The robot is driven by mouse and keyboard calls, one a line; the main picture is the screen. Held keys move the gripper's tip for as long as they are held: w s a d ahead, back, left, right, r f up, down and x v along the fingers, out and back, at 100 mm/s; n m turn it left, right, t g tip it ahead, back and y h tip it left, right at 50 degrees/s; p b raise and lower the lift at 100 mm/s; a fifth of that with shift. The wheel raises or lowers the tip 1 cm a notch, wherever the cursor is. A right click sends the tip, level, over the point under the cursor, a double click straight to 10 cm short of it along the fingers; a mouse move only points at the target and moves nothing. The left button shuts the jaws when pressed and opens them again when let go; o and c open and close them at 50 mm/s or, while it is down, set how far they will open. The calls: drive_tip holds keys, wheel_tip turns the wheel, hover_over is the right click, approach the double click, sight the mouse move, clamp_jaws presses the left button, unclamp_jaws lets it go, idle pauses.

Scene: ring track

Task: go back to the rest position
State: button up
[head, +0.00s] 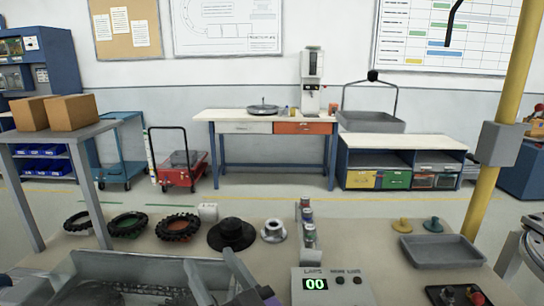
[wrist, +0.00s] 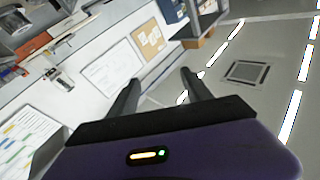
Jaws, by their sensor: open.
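My gripper (wrist: 160,82) shows in the wrist view with its two dark fingers spread apart and nothing between them. The wrist camera looks out over the room, tilted, with the wall boards, the floor and the ceiling lights in view. No object is near the fingertips there.
On the near table stand tyres (head: 178,227), a black hub (head: 231,234), a silver flanged part (head: 273,230), a rack of small cylinders (head: 308,232), a lap counter (head: 330,287) and a grey tray (head: 440,251). A grey bin (head: 150,268) is front left. A yellow post (head: 505,110) rises at right.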

drive_tip(key=s+d+f+m+t+h+p, duration=0.1)
drive_tip(key=s+d+f+m+t+h, duration=0.25)
drive_tip(key=s+d, duration=0.5)
drive_tip(key=s+d+f+m+h, duration=0.3)
drive_tip(key=s+d+f+h, duration=0.25)
drive_tip(key=d, duration=0.55)
drive_tip(key=s+d+f+g+h, duration=0.1)
drive_tip(key=s+d+f, duration=0.1)
drive_tip(key=s, duration=0.6)
drive_tip(key=s+d+f+n+g+h, duration=0.1)
drive_tip(key=s+d+f+g, duration=0.1)
drive_tip(key=s+d, duration=0.3)
drive_tip(key=s+d+f+g+h+p, duration=0.1)
drive_tip(key=s+d+f+g, duration=0.1)
drive_tip(key=s, duration=0.8)
drive_tip(key=shift+s+d+n, duration=0.35)
drive_tip(key=shift+s+d, duration=0.05)
drive_tip(key=shift+d, duration=0.35)
